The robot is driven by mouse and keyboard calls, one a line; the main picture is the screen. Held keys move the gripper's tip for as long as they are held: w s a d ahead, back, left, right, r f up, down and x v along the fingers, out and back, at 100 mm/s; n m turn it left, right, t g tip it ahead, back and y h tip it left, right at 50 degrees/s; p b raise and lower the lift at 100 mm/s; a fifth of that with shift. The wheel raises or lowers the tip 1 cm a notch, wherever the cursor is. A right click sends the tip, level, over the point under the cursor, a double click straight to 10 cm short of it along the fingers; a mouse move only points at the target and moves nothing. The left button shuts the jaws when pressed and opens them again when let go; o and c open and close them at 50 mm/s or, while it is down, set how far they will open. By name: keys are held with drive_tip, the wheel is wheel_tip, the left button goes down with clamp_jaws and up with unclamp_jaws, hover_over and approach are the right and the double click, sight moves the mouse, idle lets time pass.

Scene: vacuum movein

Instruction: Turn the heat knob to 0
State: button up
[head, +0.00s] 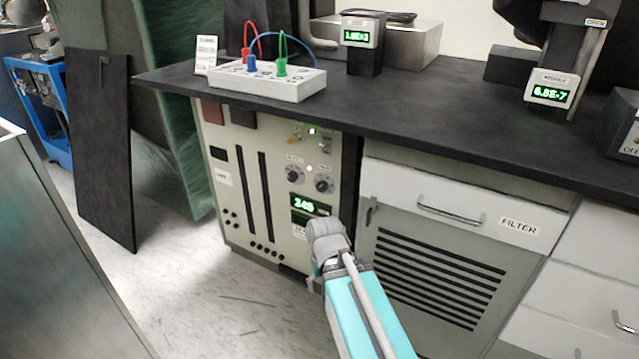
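Two dark round knobs sit side by side on the cream control panel (235,190) under the bench: a left knob (294,174) and a right knob (323,183). Their labels are too small to read, so I cannot tell which one is the heat knob. Below them a green display (310,205) shows what looks like 245. The grey end of my arm, with my gripper (318,268), is in front of the panel, below and apart from the knobs in the picture. The fingers are not clear, and I cannot tell whether they are open.
A black benchtop (450,130) overhangs the panel. On it stand a white box with colored cables (268,82) and a small display unit (364,45). A vented FILTER cabinet (435,275) is right of the panel. Floor (200,290) is free at front left, beside a metal cabinet (60,270).

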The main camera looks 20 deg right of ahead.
wheel_tip(320, 180, up, 12)
drive_tip(key=p, duration=1)
drive_tip(key=shift+f, duration=0.25)
drive_tip(key=c, duration=0.3)
drive_tip(key=shift+c, duration=0.2)
